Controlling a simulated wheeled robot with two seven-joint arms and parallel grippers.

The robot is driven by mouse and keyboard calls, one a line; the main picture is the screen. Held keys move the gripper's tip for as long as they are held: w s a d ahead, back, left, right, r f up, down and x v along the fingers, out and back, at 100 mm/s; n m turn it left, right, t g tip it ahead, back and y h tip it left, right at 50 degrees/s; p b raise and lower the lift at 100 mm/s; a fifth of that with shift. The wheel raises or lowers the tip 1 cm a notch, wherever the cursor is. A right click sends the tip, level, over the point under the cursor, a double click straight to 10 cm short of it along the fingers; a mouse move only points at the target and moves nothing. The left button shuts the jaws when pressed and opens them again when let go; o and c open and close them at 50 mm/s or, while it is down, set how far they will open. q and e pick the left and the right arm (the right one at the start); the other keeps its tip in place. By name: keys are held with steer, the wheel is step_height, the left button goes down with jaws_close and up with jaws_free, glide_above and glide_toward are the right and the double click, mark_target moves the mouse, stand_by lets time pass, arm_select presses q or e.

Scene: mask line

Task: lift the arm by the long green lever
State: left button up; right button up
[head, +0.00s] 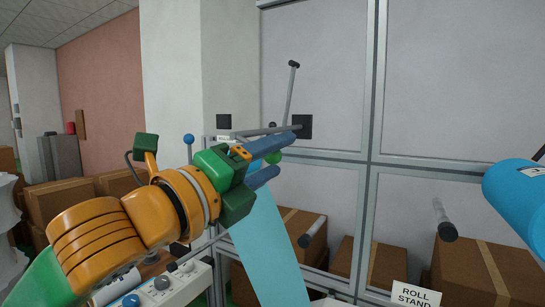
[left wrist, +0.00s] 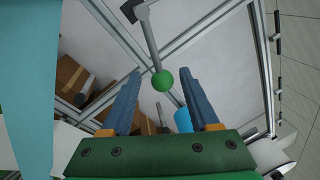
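My left gripper (head: 285,153) reaches in from the left in the head view, its two blue fingers apart. A green ball knob (head: 273,157) shows between the fingers, partly hidden by them. In the left wrist view the green knob (left wrist: 163,82) sits at the end of a long grey rod (left wrist: 150,42), which runs up to a dark mount. The open left gripper (left wrist: 161,75) has a finger on each side of the knob, with a visible gap on both sides. Whether the knob is fully between the fingertips in depth is unclear. My right gripper is out of view.
A grey rod with a black tip (head: 292,80) rises near a dark square plate (head: 304,127) on the framed panel. A blue-knobbed lever (head: 188,140) stands left of my gripper. A light blue sheet (head: 266,245) hangs below. A blue roll (head: 520,190) is at right.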

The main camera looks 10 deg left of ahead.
arm_select(q)
steer(key=r+b+v, duration=0.1)
steer(key=b+v, duration=0.2)
steer(key=v, duration=0.4)
steer(key=shift+f, duration=0.5)
